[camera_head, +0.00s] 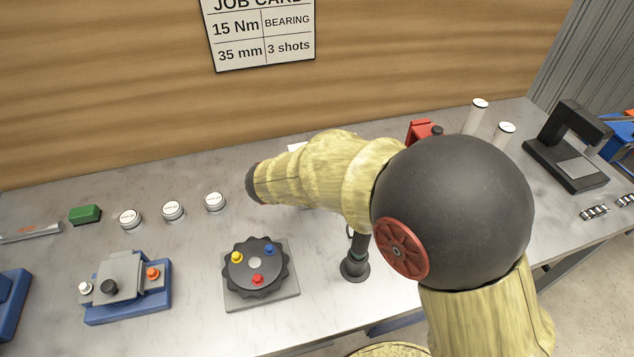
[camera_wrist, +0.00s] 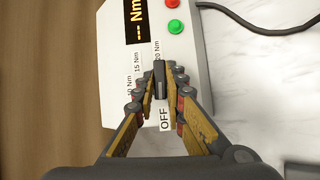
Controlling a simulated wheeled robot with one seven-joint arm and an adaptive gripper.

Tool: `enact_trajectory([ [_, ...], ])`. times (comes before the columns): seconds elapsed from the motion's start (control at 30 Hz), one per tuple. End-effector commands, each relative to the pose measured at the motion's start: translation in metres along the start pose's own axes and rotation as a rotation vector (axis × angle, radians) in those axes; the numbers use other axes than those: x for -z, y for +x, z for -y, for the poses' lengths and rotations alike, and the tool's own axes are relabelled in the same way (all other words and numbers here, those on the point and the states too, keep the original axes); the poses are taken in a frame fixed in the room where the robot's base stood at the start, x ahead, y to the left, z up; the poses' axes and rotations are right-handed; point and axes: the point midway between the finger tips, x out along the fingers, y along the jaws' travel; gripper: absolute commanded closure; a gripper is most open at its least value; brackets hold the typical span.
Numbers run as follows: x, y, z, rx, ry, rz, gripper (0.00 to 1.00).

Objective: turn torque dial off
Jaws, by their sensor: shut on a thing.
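The torque control box (camera_wrist: 185,50) is pale grey and fills the middle of the wrist view. Its black display (camera_wrist: 136,20) reads dashes and "Nm". The dark torque dial (camera_wrist: 159,82) sits below the display, with labels for 10, 15 and 20 Nm around it. The OFF label (camera_wrist: 165,117) lies close beneath the dial. My gripper (camera_wrist: 164,80) is shut on the dial, one finger on each side. The fingers hide part of the dial face, and I cannot tell which mark it points to. In the head view my arm hides the box and dial.
A green button (camera_wrist: 175,27) and a red button sit above the dial. A black cable (camera_wrist: 270,30) runs off the box's right. On the bench, a black rotary fixture (camera_head: 256,266), a blue-based fixture (camera_head: 125,300) and several white-capped cylinders (camera_head: 172,211) stand left of my arm.

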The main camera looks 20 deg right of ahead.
Motion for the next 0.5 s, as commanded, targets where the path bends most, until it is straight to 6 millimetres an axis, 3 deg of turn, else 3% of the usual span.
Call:
enact_trajectory([
  [0.5, -0.0008, 0.0003, 0.0010, -0.043, -0.070, 0.002, 1.00],
])
